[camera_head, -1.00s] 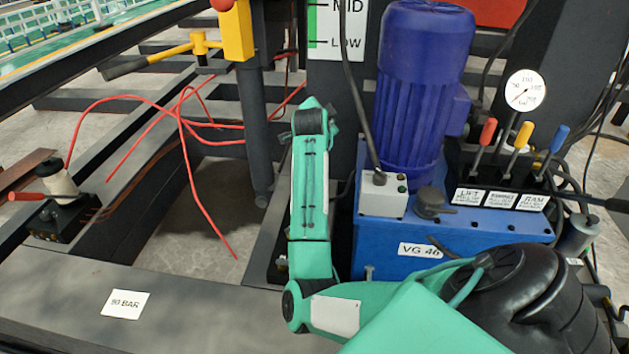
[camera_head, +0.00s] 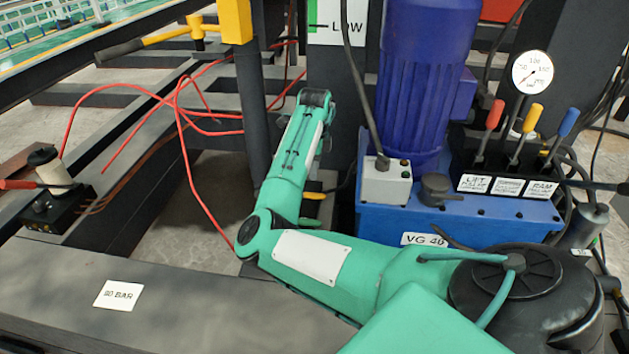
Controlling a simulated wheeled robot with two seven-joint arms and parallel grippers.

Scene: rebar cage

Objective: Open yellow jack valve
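A yellow block (camera_head: 235,20) sits on a dark upright post at the upper left. A yellow T-shaped fitting (camera_head: 197,30) with a dark-ended bar is at its left side. A yellow-handled lever (camera_head: 530,120) stands between a red one and a blue one at the right. A small yellow piece (camera_head: 313,195) shows low behind my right forearm, partly hidden; I cannot tell which yellow part is the jack valve. My green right arm reaches in from the lower right, and its forearm rises to a dark joint (camera_head: 316,97). The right gripper's fingers cannot be made out. My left gripper is out of view.
A blue motor (camera_head: 420,80) stands on a blue tank (camera_head: 380,217) right of my forearm. A round gauge (camera_head: 532,72) is above the levers. Red hoses (camera_head: 187,150) hang at the left. A dark beam with a BAR card (camera_head: 117,295) crosses the lower left.

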